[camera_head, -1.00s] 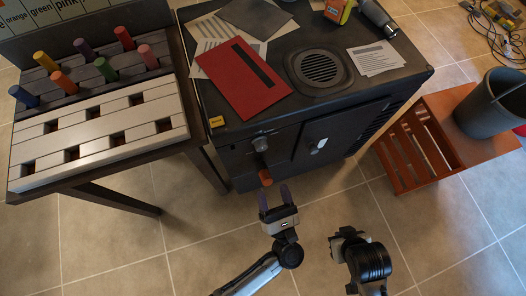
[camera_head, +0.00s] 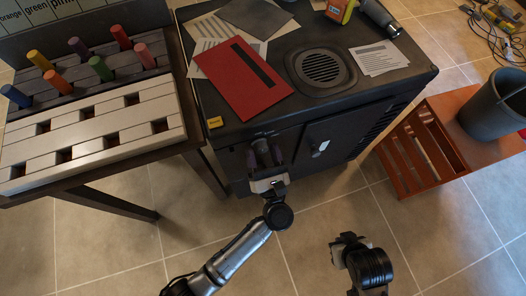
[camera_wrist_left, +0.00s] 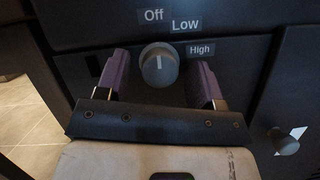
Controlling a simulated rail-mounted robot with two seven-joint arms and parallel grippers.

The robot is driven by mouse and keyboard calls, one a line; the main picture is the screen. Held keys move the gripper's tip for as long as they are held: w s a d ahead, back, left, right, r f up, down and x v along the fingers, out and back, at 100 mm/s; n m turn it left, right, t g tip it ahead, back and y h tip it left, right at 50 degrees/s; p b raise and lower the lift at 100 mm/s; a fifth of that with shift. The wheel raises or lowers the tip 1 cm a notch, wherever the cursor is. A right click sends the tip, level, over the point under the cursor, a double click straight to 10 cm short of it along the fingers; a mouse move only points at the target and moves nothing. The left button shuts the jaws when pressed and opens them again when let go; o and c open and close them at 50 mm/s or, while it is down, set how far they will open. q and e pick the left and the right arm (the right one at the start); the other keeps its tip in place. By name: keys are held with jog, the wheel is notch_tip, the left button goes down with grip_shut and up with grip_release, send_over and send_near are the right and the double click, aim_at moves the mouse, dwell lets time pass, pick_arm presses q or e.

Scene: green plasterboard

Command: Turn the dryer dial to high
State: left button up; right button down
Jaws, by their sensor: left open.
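The dryer (camera_head: 225,125) is a dark box with a control panel on its front. Its grey dial (camera_wrist_left: 158,64) sits below the labels Off (camera_wrist_left: 154,15), Low (camera_wrist_left: 186,25) and High (camera_wrist_left: 201,49) in the left wrist view. The dial's light mark points up, a little left of straight up, toward Off. My left gripper (camera_head: 265,155) is at the panel, open, with its purple fingers on either side of the dial; gaps show between fingers and dial. My right gripper (camera_head: 350,240) hangs in front of the dryer, and its fingers are not clear.
A red folder (camera_head: 243,80), papers and a tape measure (camera_head: 340,10) lie on the dryer top. A table with a slotted peg board (camera_head: 95,135) stands at the left. A wooden stand (camera_head: 420,150) with a dark bucket (camera_head: 495,105) is at the right. A light knob (camera_wrist_left: 285,142) sits right of the dial.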

pick_arm(q)
jog(key=shift+c, duration=0.4)
jog(key=c, duration=0.8)
jog(key=shift+r+m+h+p, duration=0.25)
jog(key=shift+m+h+p, duration=0.15)
jog(key=shift+m+p, duration=0.45)
jog(key=shift+c, duration=0.2)
jog(key=m+g+h+p, duration=0.1)
jog(key=m+h+p, duration=0.1)
jog(key=m+p, duration=0.3)
jog(key=m+g+h+p, duration=0.1)
jog(key=m+h+p, duration=0.1)
jog(key=m+p, duration=0.3)
jog(key=m+h+p, duration=0.2)
jog(key=m+p, duration=0.3)
jog(key=p, duration=0.3)
jog(key=shift+s+a+r+m+g, duration=0.1)
jog(key=shift+a+r+m+g, duration=0.05)
jog(key=shift+r+m+g, duration=0.2)
jog(key=m+g+p, duration=0.1)
jog(key=m+p, duration=0.1)
jog(key=p, duration=0.1)
jog(key=shift+f, duration=0.3)
jog(key=o, duration=0.9)
